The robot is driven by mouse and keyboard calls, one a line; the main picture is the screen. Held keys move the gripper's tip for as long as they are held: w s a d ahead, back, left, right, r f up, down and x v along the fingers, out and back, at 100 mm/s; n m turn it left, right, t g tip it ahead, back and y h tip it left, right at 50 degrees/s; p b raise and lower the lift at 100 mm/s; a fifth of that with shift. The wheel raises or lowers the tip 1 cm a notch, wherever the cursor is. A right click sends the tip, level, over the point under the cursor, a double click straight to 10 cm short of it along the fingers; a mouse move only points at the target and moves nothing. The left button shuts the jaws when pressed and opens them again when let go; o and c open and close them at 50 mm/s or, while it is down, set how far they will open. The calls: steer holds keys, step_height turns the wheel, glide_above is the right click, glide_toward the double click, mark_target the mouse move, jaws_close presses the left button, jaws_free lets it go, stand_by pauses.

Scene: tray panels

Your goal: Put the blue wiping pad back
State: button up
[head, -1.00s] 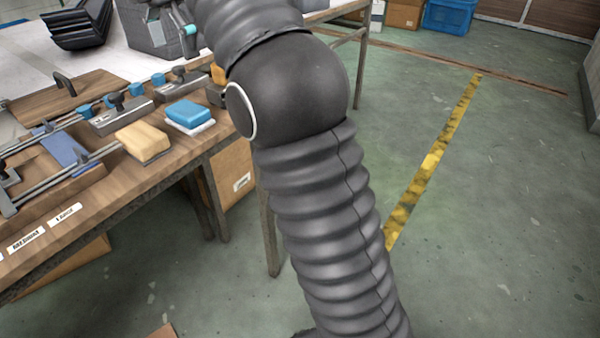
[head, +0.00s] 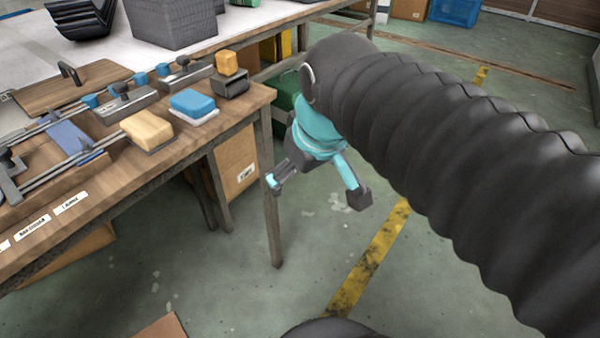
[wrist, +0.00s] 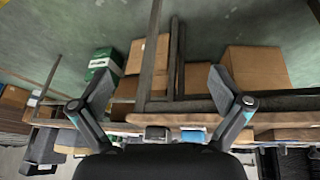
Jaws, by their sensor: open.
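The blue wiping pad (head: 192,102) lies on a white base (head: 197,116) near the right end of the wooden bench (head: 140,190) in the head view. A small blue patch at the bench edge in the wrist view (wrist: 195,136) appears to be the same pad. My gripper (head: 314,190) is open and empty. It hangs beyond the bench's right end, over the floor, apart from the pad. In the wrist view both fingers (wrist: 162,95) are spread wide with nothing between them.
A tan pad (head: 147,129) lies left of the blue one, and an orange block (head: 228,63) sits on a dark holder (head: 230,84) behind it. Rails and clamps (head: 122,100) cover the bench further left. Cardboard boxes (head: 236,160) stand below. Floor to the right is open.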

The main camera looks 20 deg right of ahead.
steer(key=s+d+f+m, duration=0.1)
steer(key=s+f+m, duration=0.2)
steer(key=f, duration=0.3)
steer(key=shift+s+d+t, duration=0.15)
steer(key=shift+s+t, duration=0.15)
steer(key=shift+s, duration=0.35)
stand_by(0.4)
